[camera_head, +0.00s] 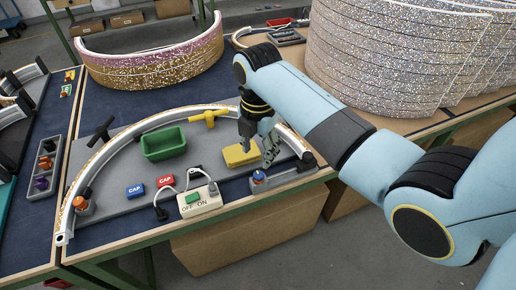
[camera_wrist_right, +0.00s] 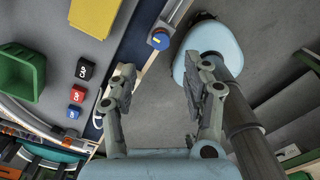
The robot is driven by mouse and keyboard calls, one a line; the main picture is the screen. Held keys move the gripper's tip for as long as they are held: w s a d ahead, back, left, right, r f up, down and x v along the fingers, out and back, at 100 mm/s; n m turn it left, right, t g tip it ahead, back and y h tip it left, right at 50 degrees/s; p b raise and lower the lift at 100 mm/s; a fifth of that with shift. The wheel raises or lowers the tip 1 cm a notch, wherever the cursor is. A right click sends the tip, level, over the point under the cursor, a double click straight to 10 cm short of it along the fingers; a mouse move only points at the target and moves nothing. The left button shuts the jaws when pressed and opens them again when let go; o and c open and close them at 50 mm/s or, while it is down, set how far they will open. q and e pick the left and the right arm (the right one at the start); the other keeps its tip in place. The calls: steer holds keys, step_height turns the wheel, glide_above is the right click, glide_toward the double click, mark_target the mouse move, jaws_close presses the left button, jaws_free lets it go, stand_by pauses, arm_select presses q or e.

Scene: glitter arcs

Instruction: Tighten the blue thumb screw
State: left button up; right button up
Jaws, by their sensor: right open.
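The blue thumb screw (camera_head: 259,176) sits on a small grey block at the front right of the workbench, near the end of the curved rail. In the right wrist view, the blue screw (camera_wrist_right: 160,39) shows as a round top beyond the fingertips, roughly between them. My right gripper (camera_head: 267,150) points down just above and behind the screw in the head view. Its two fingers (camera_wrist_right: 163,78) are spread apart with nothing between them. I cannot tell whether a fingertip touches the screw. My left gripper is not in view.
A curved rail (camera_head: 118,153) arches around a green bin (camera_head: 163,143), a yellow block (camera_head: 240,154), a blue cap (camera_head: 135,191), a red cap (camera_head: 165,181) and an ON/OFF switch box (camera_head: 199,200). The bench's front edge lies close to the screw. Tall glitter arcs (camera_head: 400,50) stand at the back right.

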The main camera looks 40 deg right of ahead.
mark_target(258, 174)
step_height(258, 174, down, 8)
steer(key=shift+d+f, duration=0.1)
steer(key=shift+f, duration=0.05)
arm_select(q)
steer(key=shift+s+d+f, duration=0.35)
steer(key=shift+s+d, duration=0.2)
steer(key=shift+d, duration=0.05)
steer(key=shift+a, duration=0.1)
arm_select(e)
steer(key=shift+c, duration=0.4)
steer(key=shift+c, duration=1.1)
jaws_close()
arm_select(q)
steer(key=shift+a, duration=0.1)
arm_select(e)
steer(key=shift+s, duration=0.1)
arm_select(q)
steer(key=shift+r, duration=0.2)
